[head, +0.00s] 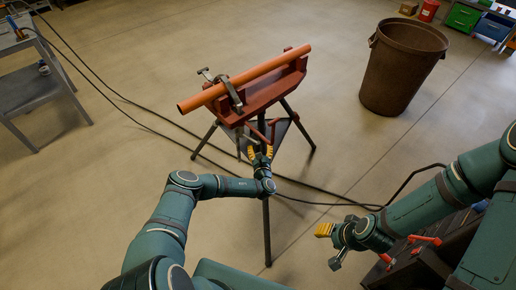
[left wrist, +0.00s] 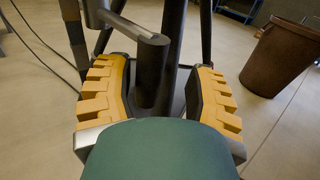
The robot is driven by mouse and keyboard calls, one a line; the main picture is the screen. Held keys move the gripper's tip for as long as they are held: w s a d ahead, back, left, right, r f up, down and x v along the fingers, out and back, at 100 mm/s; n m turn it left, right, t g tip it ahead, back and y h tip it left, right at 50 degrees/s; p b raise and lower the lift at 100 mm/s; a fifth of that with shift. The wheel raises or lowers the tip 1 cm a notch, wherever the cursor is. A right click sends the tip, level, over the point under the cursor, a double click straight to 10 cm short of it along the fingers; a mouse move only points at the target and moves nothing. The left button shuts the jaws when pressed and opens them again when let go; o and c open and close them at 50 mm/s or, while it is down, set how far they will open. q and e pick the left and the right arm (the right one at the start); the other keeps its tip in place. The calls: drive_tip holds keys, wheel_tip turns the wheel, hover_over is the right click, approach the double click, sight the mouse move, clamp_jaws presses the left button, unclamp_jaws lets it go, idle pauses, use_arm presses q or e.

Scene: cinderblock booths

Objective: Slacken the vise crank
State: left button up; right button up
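The vise is the red tripod stand (head: 262,98), with an orange-red pipe (head: 245,78) lying along its top under a strap. The crank hangs at the stand's near side. In the left wrist view its grey metal arm (left wrist: 130,24) ends in a dark upright handle (left wrist: 152,72). My left gripper (head: 260,150) is just below the vise head, with its yellow fingers spread. In the left wrist view the open gripper (left wrist: 162,95) has the handle between its fingers, with a visible gap on the right side. My right gripper (head: 328,240) is at the lower right, far from the vise; its opening is unclear.
A brown bin (head: 400,68) stands right of the vise. Black cables (head: 130,110) run across the floor past the tripod legs. A grey table (head: 35,92) is at the left. A dark bench with red-orange clamps (head: 425,240) is at the lower right. Floor around the tripod is mostly clear.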

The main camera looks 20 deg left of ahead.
use_arm(q)
drive_tip(key=shift+a, duration=0.35)
drive_tip(key=v, duration=1.2)
drive_tip(key=shift+d, duration=0.15)
drive_tip(key=shift+w+r, duration=0.1)
